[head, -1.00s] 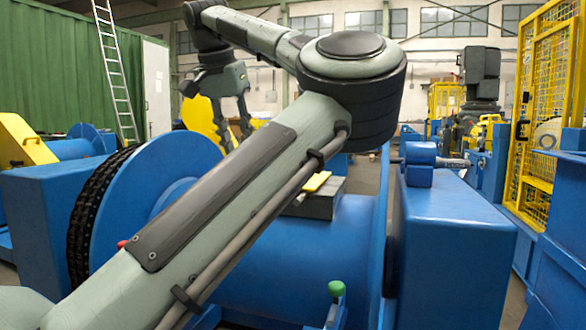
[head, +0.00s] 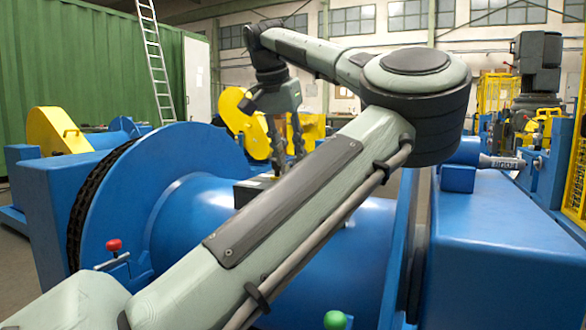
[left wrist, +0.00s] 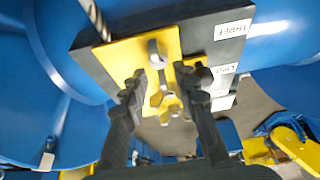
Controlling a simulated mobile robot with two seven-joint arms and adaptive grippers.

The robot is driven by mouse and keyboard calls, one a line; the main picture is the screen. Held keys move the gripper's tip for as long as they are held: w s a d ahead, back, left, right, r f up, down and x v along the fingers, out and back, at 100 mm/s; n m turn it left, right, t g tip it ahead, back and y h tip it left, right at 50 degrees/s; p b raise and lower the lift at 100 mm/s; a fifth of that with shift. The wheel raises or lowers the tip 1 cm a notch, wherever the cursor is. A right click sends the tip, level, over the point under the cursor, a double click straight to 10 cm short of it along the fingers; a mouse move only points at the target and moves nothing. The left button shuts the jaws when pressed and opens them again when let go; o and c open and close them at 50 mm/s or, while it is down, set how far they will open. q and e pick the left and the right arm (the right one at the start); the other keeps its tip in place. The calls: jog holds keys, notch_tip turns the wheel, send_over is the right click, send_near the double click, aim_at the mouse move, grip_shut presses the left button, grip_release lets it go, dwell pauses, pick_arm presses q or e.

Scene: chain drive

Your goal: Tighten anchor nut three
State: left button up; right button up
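A dark anchor plate (left wrist: 110,62) carries several white labels; the label reading THREE (left wrist: 233,29) is clearest. A yellow plate (left wrist: 118,50) on it bears a grey nut-like piece (left wrist: 157,52) and a yellowish lobed piece (left wrist: 166,99). In the head view, the dark plate (head: 243,190) sits on the blue drum, partly hidden by my left arm. My left gripper (head: 287,168) points down over it. In the left wrist view its two fingers (left wrist: 165,82) are apart, on either side of these pieces. Contact cannot be told. My right gripper is not in view.
A blue drum with a large flange (head: 125,210) fills the middle. A red-knobbed lever (head: 114,245) and a green knob (head: 335,320) stand in front. A blue housing (head: 500,240) is at right. A wire rope (left wrist: 96,18) runs beside the dark plate.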

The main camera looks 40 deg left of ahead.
pick_arm(q)
jog(key=shift+x, duration=1.35)
grip_shut()
jog(key=shift+r, duration=0.1)
